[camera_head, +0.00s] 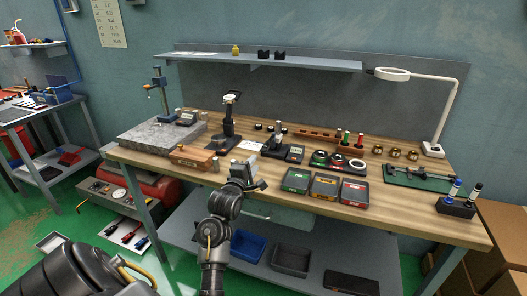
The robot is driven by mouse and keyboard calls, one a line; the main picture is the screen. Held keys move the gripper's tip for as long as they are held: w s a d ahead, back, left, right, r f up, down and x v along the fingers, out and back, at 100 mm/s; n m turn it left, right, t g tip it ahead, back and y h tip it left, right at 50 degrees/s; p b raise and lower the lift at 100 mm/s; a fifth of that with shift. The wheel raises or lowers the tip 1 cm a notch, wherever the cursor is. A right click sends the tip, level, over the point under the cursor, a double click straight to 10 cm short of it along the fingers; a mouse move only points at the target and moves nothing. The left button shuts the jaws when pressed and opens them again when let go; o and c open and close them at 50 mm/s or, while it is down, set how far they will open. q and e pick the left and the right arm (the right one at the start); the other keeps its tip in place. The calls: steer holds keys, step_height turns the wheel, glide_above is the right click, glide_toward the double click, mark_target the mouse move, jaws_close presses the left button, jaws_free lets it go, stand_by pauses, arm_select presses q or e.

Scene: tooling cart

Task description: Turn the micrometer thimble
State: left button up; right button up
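My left gripper (251,168) is at the front edge of the wooden bench (400,199), reached by my arm from below. Its fingers are small and dark here, and I cannot tell whether they are open or shut, or whether they touch anything. A small dark device on a black base (273,145), just behind and to the right of the gripper, may be the micrometer in its stand. Its thimble is too small to make out. My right gripper is not in view.
A granite plate (146,137) with a blue height stand (160,91) is at the left. A wooden box (191,157) and a black upright stand (229,121) are near the gripper. Open trays (325,186) lie to its right. A ring lamp (393,74) stands at the back right.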

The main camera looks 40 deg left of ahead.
mark_target(263, 151)
arm_select(q)
steer(key=p+x, duration=0.1)
steer(key=x, duration=0.9)
steer(key=shift+w+a, duration=0.2)
steer(key=shift+w, duration=0.15)
jaws_close()
